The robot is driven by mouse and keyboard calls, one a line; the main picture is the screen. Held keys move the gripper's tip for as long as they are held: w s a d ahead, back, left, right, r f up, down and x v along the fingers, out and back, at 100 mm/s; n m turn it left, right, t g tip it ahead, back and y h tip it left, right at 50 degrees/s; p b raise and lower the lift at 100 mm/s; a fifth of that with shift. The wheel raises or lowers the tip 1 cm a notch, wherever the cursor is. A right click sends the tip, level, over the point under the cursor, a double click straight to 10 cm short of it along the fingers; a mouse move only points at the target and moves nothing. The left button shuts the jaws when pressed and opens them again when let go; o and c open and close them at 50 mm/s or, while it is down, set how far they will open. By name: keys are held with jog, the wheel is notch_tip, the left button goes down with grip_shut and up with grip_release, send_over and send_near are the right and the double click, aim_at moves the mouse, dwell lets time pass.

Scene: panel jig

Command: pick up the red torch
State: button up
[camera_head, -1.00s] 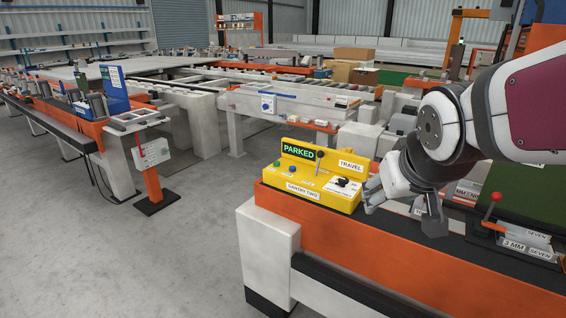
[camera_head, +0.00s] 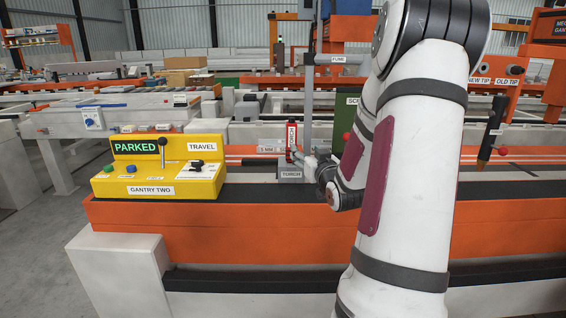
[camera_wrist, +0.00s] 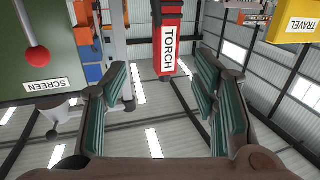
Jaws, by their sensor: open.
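The red torch (camera_head: 292,138) stands upright in the head view, above a grey holder labelled TORCH (camera_head: 290,174) on the orange-sided bench. The torch also shows in the wrist view (camera_wrist: 171,15) at the top, with a white TORCH label on it. My gripper (camera_head: 303,160) is at the torch's right side in the head view, partly hidden by my arm. In the wrist view my gripper (camera_wrist: 165,90) is open, with green-padded fingers left and right. The torch lies beyond and between the fingers, and I cannot tell whether any finger touches it.
A yellow GANTRY TWO control box (camera_head: 160,168) reading PARKED stands left on the bench. A green SCREEN panel (camera_wrist: 40,50) with a red knob is near the gripper. A grey post rises behind the torch. A dark hanging tool (camera_head: 492,130) is at the right.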

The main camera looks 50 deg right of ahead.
aim_at(293, 141)
jog(key=x, duration=0.7)
jog(key=shift+w+d+b, duration=0.1)
jog(key=shift+w+b, duration=0.15)
jog(key=shift+b, duration=0.1)
jog(key=shift+w+a+f+b+x, duration=0.1)
jog(key=shift+b+x, duration=0.1)
jog(key=shift+x, duration=0.7)
jog(key=shift+w+a+f+b+x, duration=0.1)
jog(key=shift+a+b+x, duration=0.05)
jog(key=shift+x, duration=0.75)
jog(key=shift+w+a+f+b+x, duration=0.1)
jog(key=shift+b+x, duration=0.1)
jog(key=shift+x, duration=0.65)
jog(key=shift+s, duration=0.1)
jog(key=shift+r, duration=0.1)
jog(key=c, duration=1.3)
